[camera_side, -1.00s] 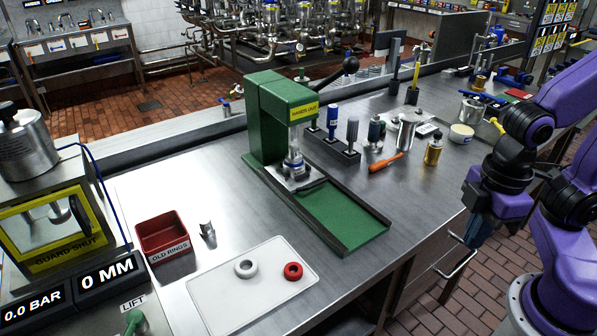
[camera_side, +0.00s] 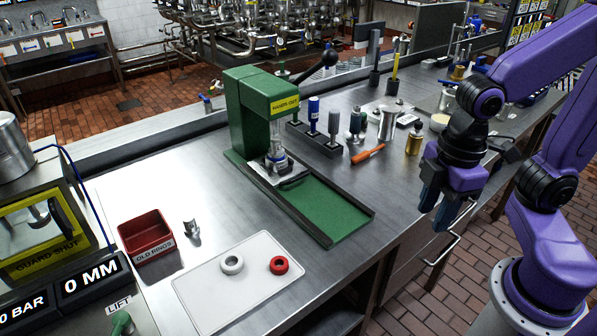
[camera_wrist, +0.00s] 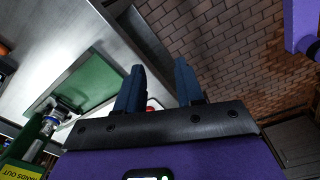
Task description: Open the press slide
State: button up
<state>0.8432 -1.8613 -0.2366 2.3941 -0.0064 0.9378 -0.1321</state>
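The green press (camera_side: 248,122) with a yellow "HANDS OUT" label stands mid-bench. Its silver slide (camera_side: 262,175), with a dark bar handle (camera_side: 294,180) at the front, sits under the press head at the back of the green track (camera_side: 322,208). A metal valve part with a blue band (camera_side: 275,160) stands on the slide. My gripper (camera_side: 438,215) hangs to the right of the track, over the bench's front edge, apart from the slide. In the wrist view its two blue fingers (camera_wrist: 158,82) are spread with nothing held; the track (camera_wrist: 85,85) shows left of them.
A white tray (camera_side: 205,295) with a white ring and a red ring lies in front. A red "OLD RINGS" bin (camera_side: 146,237) is at left. Upright tools (camera_side: 333,130) and an orange-handled tool (camera_side: 368,154) stand or lie right of the press.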

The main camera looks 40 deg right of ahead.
jog(key=w+a+r+n+t, duration=0.1)
jog(key=w+a+r, duration=0.1)
jog(key=w, duration=0.6)
jog(key=w+a+r+n, duration=0.2)
jog(key=w+a, duration=0.1)
jog(key=w, duration=0.5)
jog(key=n, duration=0.2)
send_near(300, 176)
jog(key=shift+t, duration=0.3)
jog(key=f, duration=0.5)
jog(key=w+f, duration=0.1)
jog(key=f, duration=0.1)
jog(key=shift+a+f, duration=0.1)
jog(key=shift+f, duration=0.25)
jog(key=shift+s, duration=0.1)
jog(key=shift+c, duration=0.3)
grip_shut()
